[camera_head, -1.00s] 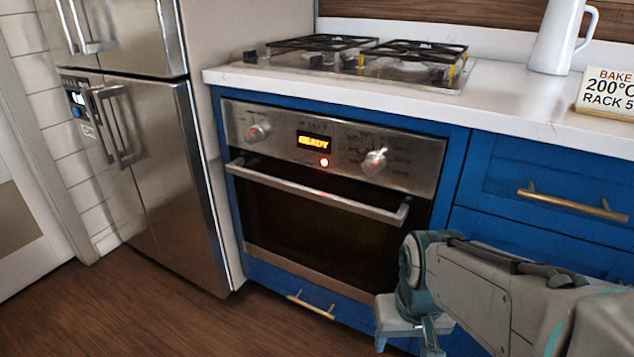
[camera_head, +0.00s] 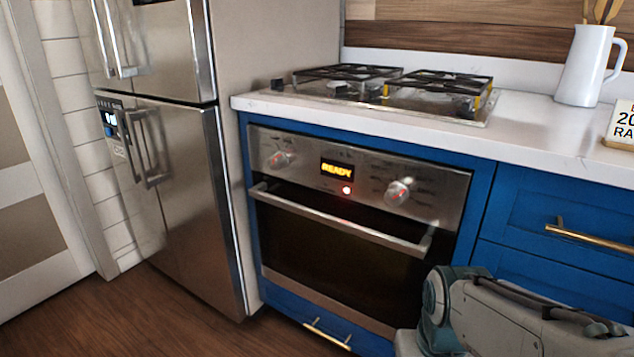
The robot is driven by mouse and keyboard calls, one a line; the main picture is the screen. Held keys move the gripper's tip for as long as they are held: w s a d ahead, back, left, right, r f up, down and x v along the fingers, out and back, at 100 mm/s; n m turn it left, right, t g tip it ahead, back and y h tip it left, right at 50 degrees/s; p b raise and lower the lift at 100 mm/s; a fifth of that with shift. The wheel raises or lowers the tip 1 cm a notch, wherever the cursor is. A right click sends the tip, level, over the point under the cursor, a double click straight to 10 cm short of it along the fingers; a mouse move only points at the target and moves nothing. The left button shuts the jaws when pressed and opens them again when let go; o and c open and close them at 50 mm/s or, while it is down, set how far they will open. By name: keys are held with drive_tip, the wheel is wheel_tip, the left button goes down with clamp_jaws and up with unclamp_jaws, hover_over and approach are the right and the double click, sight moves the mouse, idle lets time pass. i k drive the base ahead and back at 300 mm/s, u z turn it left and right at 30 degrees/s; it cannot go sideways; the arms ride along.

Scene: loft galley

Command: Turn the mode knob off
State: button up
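The oven's steel control panel (camera_head: 445,190) carries two round knobs. My gripper is out of the picture; only part of my arm shows at the lower right, in front of the oven's lower right side and the blue cabinet.
A long bar handle (camera_head: 340,220) crosses the closed oven door (camera_head: 330,255). A steel fridge (camera_head: 175,190) stands left of the oven. Above are a gas hob (camera_head: 385,90) and white counter (camera_head: 545,125) with a white jug (camera_head: 588,68) and a sign (camera_head: 622,125). Wooden floor is clear at lower left.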

sight(280, 160)
drive_tip(key=u, duration=0.6)
drive_tip(key=i, duration=0.85)
drive_tip(key=u, duration=0.2)
